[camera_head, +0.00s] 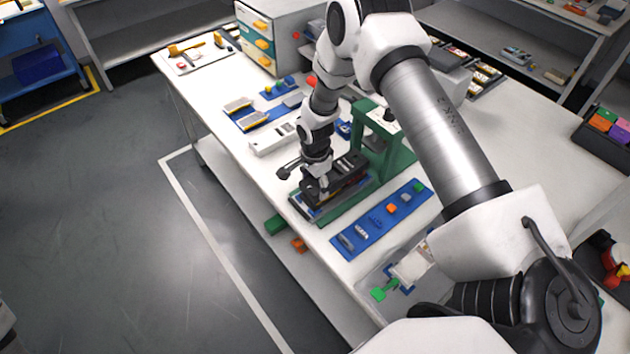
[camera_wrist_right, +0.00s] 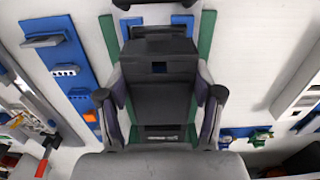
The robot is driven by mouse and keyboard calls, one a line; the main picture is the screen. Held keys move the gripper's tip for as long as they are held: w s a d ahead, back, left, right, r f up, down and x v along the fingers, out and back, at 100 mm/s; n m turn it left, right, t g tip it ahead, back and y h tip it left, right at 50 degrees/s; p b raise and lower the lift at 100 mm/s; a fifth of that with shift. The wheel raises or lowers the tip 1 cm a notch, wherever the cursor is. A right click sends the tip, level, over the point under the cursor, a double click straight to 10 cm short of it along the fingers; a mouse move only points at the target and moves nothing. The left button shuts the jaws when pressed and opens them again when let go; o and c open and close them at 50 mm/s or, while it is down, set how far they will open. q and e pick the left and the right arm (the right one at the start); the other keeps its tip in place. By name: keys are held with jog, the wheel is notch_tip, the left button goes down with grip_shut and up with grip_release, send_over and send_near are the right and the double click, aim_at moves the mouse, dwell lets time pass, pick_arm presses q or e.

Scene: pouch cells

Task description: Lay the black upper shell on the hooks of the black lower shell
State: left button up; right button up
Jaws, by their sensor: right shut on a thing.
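My right gripper (camera_head: 318,182) reaches down over the work table and is shut on the black upper shell (camera_head: 347,170). In the right wrist view, the shell (camera_wrist_right: 160,98) is a broad black piece lying between the two fingers of the gripper (camera_wrist_right: 160,95). The shell is above a low assembly on a green base (camera_head: 335,212). A dark layer shows under it, and I cannot clearly make out the black lower shell or its hooks. Whether the two shells touch is hidden. My left gripper is not in view.
A green upright frame (camera_head: 392,158) stands close behind the assembly. A blue strip (camera_head: 377,222) with small parts lies in front and to the right. A white drawer unit (camera_head: 282,32) stands at the back. The table's left edge runs close by.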

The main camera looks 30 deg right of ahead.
jog(key=shift+f+b, duration=0.5)
jog(key=shift+f, duration=0.55)
jog(key=o, duration=1.2)
jog(key=shift+o, duration=0.2)
jog(key=shift+r, duration=0.1)
notch_tip(320, 180, up, 12)
jog(key=shift+f, duration=0.1)
